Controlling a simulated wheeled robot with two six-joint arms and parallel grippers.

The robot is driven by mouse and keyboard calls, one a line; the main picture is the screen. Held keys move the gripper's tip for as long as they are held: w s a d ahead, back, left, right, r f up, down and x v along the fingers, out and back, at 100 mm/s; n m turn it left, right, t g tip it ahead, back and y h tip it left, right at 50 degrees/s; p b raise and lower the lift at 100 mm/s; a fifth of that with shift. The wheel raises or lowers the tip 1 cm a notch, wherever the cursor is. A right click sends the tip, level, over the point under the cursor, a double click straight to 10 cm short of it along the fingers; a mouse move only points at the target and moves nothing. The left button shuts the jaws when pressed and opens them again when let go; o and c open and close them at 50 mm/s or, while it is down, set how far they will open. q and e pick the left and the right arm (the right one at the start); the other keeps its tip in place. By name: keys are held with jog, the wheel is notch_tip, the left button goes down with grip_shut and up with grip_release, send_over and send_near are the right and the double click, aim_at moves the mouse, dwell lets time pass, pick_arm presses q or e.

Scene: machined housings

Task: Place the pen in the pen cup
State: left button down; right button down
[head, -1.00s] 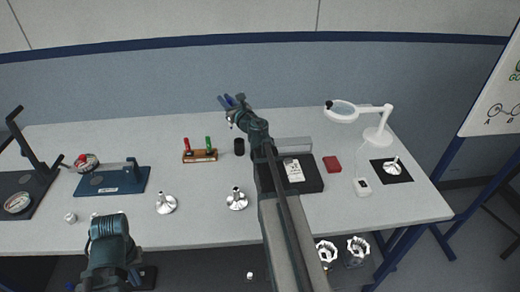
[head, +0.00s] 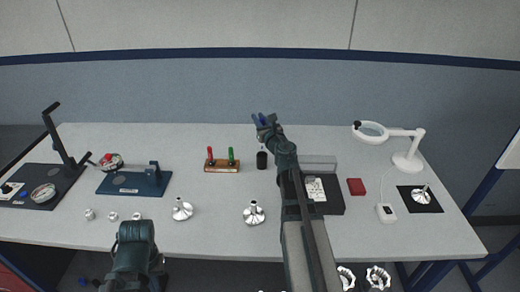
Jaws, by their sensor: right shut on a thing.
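The black pen cup (head: 262,161) stands upright on the table, behind the middle. My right gripper (head: 262,120) is above and slightly behind the cup in the picture, with blue parts at its tips. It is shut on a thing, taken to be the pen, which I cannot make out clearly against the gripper. The cup's inside is too small to see into. My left gripper (head: 92,283) is low at the bottom left, partly cut off by the frame, and its jaws are unclear.
A wooden block (head: 222,166) with red and green upright pieces stands left of the cup. A black tray (head: 333,203) lies under my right arm, with a red box (head: 356,187) beside it. A white magnifier lamp (head: 408,160) stands at right. Metal housings (head: 254,214) sit near the front.

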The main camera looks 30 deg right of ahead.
notch_tip(320, 180, down, 5)
jog(key=b, duration=0.3)
jog(key=shift+r, duration=0.15)
jog(key=shift+b, duration=0.3)
notch_tip(320, 180, down, 4)
jog(key=b, duration=0.3)
jog(key=shift+r+b, duration=0.2)
jog(key=shift+b, duration=0.1)
jog(key=shift+f, duration=0.15)
jog(key=c, duration=0.8)
grip_release()
